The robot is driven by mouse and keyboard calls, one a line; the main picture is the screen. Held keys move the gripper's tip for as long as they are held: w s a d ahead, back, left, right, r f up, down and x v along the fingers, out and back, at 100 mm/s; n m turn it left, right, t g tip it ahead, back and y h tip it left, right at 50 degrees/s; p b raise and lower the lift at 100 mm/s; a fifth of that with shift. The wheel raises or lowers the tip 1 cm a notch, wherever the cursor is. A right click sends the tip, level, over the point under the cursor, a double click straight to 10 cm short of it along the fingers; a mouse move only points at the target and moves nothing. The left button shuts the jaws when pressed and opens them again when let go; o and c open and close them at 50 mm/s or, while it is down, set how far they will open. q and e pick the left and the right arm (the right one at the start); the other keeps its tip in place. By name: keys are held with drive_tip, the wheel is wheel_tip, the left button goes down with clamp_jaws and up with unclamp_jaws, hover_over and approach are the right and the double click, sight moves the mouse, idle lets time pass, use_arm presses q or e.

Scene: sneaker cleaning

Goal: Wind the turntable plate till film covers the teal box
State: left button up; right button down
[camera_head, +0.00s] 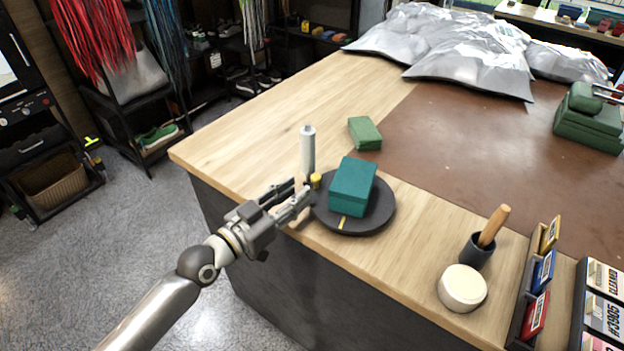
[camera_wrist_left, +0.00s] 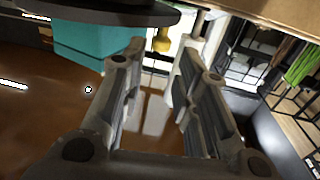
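A teal box (camera_head: 352,187) sits on the round dark turntable plate (camera_head: 382,216) near the counter's edge. Its sides look bare, with no film visible on it. A pale upright roll (camera_head: 308,150) stands behind and left of the plate. A small yellow knob (camera_head: 315,181) is at the plate's left rim. My left gripper (camera_head: 301,190) is open beside that rim, close to the knob. In the left wrist view, the inverted plate (camera_wrist_left: 110,14) and teal box (camera_wrist_left: 78,42) are at upper left. The knob (camera_wrist_left: 162,41) appears between the open fingers, beyond their tips. My right gripper is not in view.
A green block (camera_head: 364,133) lies behind the plate. A round cream-topped container (camera_head: 462,288) and a wooden-handled tool in a dark cup (camera_head: 477,250) stand to the right. Silvery bags (camera_head: 470,65) lie at the back. Bare wood lies left of the roll.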

sight(313, 180)
use_arm(q)
drive_tip(key=shift+x, duration=2.75)
drive_tip(key=shift+c, duration=0.3)
clamp_jaws()
